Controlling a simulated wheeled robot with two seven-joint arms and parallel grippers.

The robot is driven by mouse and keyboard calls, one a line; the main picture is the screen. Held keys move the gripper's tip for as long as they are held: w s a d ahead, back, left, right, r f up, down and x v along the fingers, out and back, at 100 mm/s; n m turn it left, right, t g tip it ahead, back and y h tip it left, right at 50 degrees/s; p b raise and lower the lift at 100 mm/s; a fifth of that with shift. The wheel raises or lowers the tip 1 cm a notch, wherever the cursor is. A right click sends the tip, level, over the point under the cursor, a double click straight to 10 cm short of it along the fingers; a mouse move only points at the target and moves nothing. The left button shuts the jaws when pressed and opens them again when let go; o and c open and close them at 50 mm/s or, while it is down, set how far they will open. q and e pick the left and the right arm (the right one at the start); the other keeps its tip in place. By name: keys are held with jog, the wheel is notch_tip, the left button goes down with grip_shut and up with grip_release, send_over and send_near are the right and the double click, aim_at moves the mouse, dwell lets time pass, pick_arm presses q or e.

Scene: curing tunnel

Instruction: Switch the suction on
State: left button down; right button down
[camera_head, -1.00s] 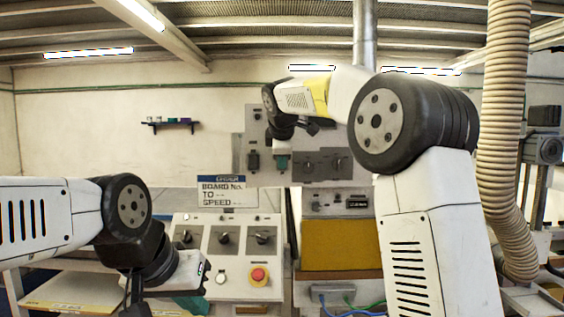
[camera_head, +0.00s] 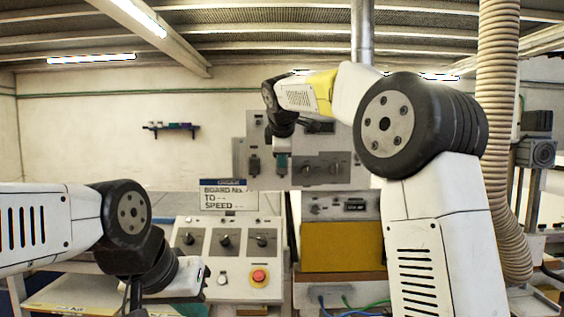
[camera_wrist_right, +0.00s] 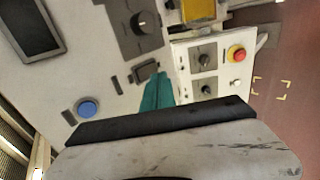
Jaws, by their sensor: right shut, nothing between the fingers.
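A grey upright control panel (camera_head: 262,180) stands ahead. It has two dark rotary knobs on a dark plate (camera_head: 320,168) and a small dark switch (camera_head: 253,164). In the right wrist view the panel shows a knob (camera_wrist_right: 143,22), a dark rectangular fitting (camera_wrist_right: 145,70) and a blue round button (camera_wrist_right: 87,108). I cannot tell which control is the suction switch. My right gripper (camera_head: 282,165) is shut and empty in front of the panel; its teal fingers (camera_wrist_right: 156,92) appear beside the rectangular fitting. Contact is unclear.
A lower white console (camera_head: 238,285) carries several knobs and a red stop button (camera_head: 259,276). A sign (camera_head: 228,197) stands above it. A yellow panel (camera_head: 341,246) is to its right. A ribbed hose (camera_head: 497,120) hangs at the right.

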jog(key=v, duration=1)
jog(key=shift+f, duration=0.1)
jog(key=shift+s+f, duration=0.2)
jog(key=shift+f, duration=0.5)
jog(key=shift+w+f, duration=0.1)
send_near(282, 172)
jog(key=x, duration=0.5)
jog(key=shift+w+f, duration=0.3)
jog(key=shift+w, duration=0.1)
